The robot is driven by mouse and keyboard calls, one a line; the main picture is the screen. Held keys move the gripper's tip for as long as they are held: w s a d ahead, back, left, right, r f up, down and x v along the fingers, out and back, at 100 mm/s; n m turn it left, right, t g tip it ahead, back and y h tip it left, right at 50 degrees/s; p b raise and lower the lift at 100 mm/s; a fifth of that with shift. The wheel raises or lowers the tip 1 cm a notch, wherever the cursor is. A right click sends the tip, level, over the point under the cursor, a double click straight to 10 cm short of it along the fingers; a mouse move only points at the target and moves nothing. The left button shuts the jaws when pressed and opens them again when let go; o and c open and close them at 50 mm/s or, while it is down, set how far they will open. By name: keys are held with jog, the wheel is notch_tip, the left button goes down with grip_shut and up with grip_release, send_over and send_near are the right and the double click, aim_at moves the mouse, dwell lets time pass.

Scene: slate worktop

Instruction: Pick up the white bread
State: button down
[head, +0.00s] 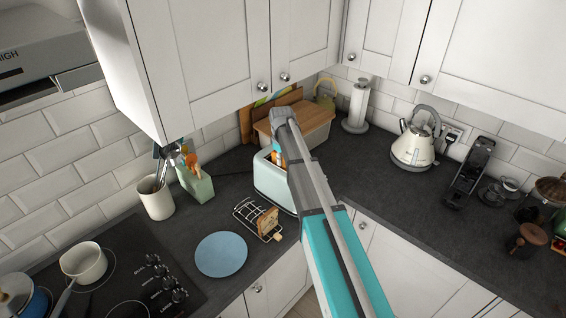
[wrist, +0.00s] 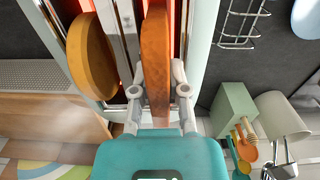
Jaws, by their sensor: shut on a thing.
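My gripper (wrist: 158,90) is over the toaster, with its two fingers on either side of an upright bread slice (wrist: 157,45), shut on it. The slice looks orange-brown in the red glow, so I cannot tell whether it is the white bread. It stands in or just above one slot of the pale green toaster (head: 270,185). A second bread slice (wrist: 88,55) stands at the other slot, to the left in the wrist view. In the head view my arm hides most of the gripper and part of the toaster.
A wire rack (head: 248,213) with a browned slice (head: 267,221) stands beside the toaster, near a blue plate (head: 221,254). A wooden-lidded bread bin (head: 310,122) is behind. A green utensil holder (head: 197,183) stands left.

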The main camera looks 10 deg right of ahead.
jog(key=shift+r, duration=0.2)
notch_tip(320, 180, up, 10)
jog(key=p, duration=1)
jog(key=shift+f, duration=0.2)
jog(key=shift+s, duration=0.15)
dwell(1.4)
